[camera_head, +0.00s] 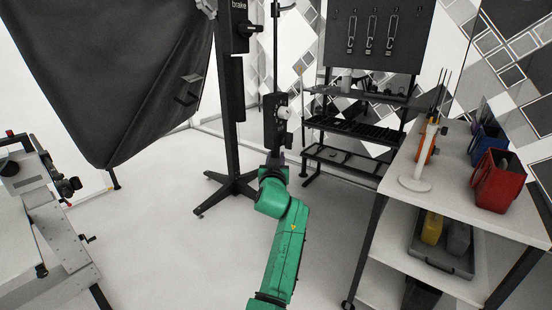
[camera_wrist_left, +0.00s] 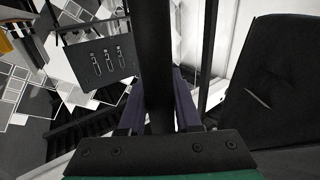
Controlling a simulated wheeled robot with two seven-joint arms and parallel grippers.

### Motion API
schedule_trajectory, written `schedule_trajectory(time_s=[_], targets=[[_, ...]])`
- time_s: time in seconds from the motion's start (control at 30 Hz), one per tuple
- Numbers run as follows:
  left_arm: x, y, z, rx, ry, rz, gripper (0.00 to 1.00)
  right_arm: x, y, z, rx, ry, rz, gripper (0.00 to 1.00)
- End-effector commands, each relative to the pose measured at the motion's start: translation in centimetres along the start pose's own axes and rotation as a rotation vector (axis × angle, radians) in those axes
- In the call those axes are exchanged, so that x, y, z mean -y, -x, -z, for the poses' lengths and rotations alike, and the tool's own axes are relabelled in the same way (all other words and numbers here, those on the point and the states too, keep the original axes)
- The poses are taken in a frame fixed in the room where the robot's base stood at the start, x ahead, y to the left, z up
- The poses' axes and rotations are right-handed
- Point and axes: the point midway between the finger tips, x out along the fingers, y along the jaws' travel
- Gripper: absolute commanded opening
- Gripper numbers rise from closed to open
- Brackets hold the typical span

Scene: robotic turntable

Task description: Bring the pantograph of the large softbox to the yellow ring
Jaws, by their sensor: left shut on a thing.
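The large softbox (camera_head: 135,75) is a big dark panel at the upper left of the head view, and it also shows at the right of the left wrist view (camera_wrist_left: 270,85). A black stand with a "brake" label (camera_head: 232,110) stands beside it. A thin rod runs down to a black block (camera_head: 271,118), apparently the pantograph's lower end. My left gripper (camera_head: 276,160) is at that block's lower end. In the left wrist view its fingers (camera_wrist_left: 160,115) are shut on a black upright bar (camera_wrist_left: 155,60). I cannot make out a yellow ring. My right gripper is out of view.
A white shelved table (camera_head: 455,200) stands at the right with a red bin (camera_head: 498,180) and a blue bin (camera_head: 487,142). A black rack (camera_head: 350,130) is behind. A grey bench (camera_head: 45,235) is at the left. The floor between is clear.

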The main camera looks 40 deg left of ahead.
Motion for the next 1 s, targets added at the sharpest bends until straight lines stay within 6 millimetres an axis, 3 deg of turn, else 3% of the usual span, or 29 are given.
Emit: schedule_trajectory(time_s=[0.37,0.57,0.77,1.0], targets=[[0.0,0.0,0.0,0.003,0.000,0.000,0.00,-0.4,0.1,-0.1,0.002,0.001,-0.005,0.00],[0.0,0.0,1.9,-0.001,0.001,0.000,0.00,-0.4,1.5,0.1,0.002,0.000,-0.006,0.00],[0.0,0.0,6.8,-0.009,0.002,0.000,0.00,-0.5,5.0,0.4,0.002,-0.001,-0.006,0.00],[0.0,0.0,14.9,-0.014,0.002,-0.001,0.00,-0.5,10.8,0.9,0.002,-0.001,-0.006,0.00]])
